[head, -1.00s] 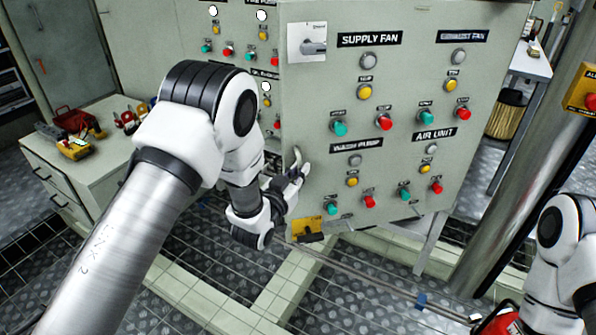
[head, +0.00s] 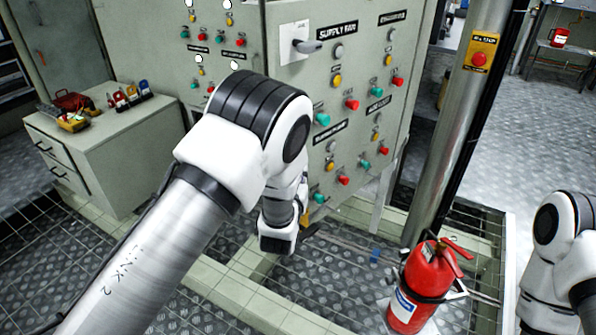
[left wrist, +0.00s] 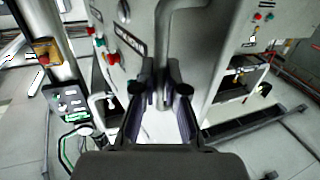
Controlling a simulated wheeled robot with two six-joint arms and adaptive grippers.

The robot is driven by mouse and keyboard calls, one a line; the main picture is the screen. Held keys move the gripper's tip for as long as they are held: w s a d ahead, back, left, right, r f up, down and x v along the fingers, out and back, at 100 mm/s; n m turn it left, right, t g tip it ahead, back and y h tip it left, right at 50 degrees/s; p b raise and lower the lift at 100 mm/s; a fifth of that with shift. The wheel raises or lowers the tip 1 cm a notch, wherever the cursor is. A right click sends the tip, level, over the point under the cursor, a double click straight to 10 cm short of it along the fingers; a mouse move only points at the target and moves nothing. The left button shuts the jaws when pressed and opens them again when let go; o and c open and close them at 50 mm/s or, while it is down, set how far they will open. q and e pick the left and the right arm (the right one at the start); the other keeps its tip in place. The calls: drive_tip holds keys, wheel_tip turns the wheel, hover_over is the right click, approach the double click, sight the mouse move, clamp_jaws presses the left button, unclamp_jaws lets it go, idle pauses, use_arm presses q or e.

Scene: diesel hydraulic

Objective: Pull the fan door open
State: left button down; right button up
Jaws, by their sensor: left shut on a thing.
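The fan door (head: 350,95) is the grey-green panel labelled SUPPLY FAN, with several coloured buttons and a grey lever switch (head: 305,45). It stands at an angle to the panel on its left. In the left wrist view the door's grey handle (left wrist: 163,50) runs down between the fingers of my left gripper (left wrist: 162,90), which is shut on it. In the head view my left arm hides the fingers and the handle. My right arm shows at the right edge; its gripper is out of view.
A red fire extinguisher (head: 425,285) stands at the lower right, near a steel pole (head: 440,150) with a yellow stop box (head: 481,52). A drawer cabinet (head: 110,155) stands at the left. Grated floor with pale raised edges lies below the door.

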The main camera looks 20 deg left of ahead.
use_arm(q)
drive_tip(key=shift+d+r, duration=0.15)
drive_tip(key=shift+r, duration=0.05)
drive_tip(key=c, duration=1.5)
unclamp_jaws()
drive_tip(key=shift+w, duration=0.1)
drive_tip(key=o, duration=0.3)
drive_tip(key=shift+d+f, duration=0.1)
drive_tip(key=shift+d, duration=0.05)
